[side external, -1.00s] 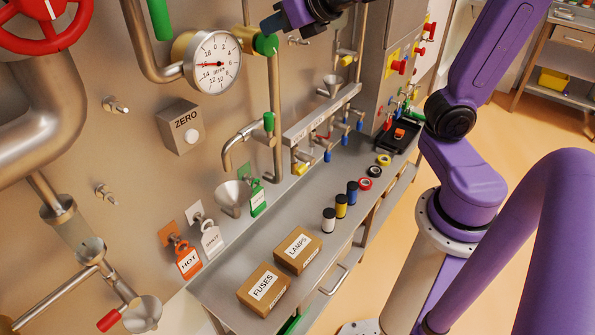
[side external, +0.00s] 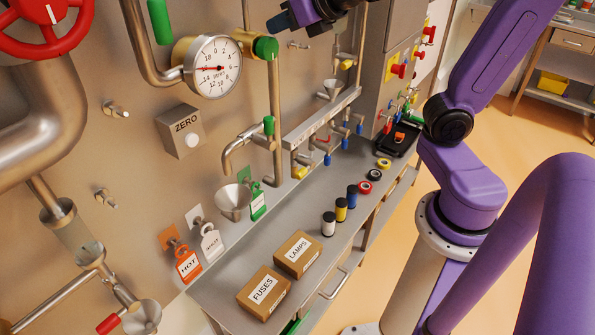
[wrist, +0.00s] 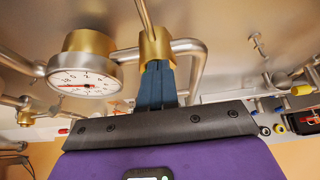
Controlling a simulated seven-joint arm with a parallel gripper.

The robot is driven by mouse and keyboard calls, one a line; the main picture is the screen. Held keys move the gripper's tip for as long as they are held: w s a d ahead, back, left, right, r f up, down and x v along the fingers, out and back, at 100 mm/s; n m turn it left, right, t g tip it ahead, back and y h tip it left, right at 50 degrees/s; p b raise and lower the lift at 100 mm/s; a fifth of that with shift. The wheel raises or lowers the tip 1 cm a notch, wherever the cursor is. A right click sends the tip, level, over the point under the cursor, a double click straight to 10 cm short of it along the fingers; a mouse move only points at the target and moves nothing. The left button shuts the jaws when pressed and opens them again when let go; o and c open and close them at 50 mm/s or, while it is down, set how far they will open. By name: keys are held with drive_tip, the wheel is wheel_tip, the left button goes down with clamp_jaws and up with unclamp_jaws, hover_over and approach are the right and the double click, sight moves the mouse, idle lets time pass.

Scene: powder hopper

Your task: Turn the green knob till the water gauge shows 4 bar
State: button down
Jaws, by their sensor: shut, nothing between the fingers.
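The green knob (side external: 265,47) sits on a brass valve at the end of the pipe, right of the round water gauge (side external: 213,67) in the side external view. The gauge's red needle points left, on the high-number side of the dial, away from the 4; I cannot read its exact value. The gauge also shows in the wrist view (wrist: 83,82), tilted. My gripper (side external: 272,24) is just above and right of the knob, apparently apart from it. Its blue fingers (wrist: 157,68) are shut and empty in the wrist view. They cover the knob there, with the brass valve body behind.
A ZERO box with a pale button (side external: 180,132) is below the gauge. A vertical pipe (side external: 276,110) runs below the valve. A red handwheel (side external: 42,22) is at the upper left. The bench holds a fuses box (side external: 263,292) and a lamps box (side external: 298,254).

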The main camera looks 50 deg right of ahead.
drive_tip(key=s, duration=0.6)
drive_tip(key=shift+r, duration=0.2)
drive_tip(key=s+a+f+m+g, duration=0.2)
drive_tip(key=s+f+m+g, duration=0.4)
drive_tip(key=s+f+m, duration=0.3)
drive_tip(key=s+a+f+m+g, duration=0.3)
drive_tip(key=s+f+m+g, duration=0.3)
drive_tip(key=m, duration=0.8)
drive_tip(key=s+f, duration=0.3)
drive_tip(key=s, duration=0.1)
drive_tip(key=shift+s+f, duration=0.2)
drive_tip(key=shift+f, duration=0.15)
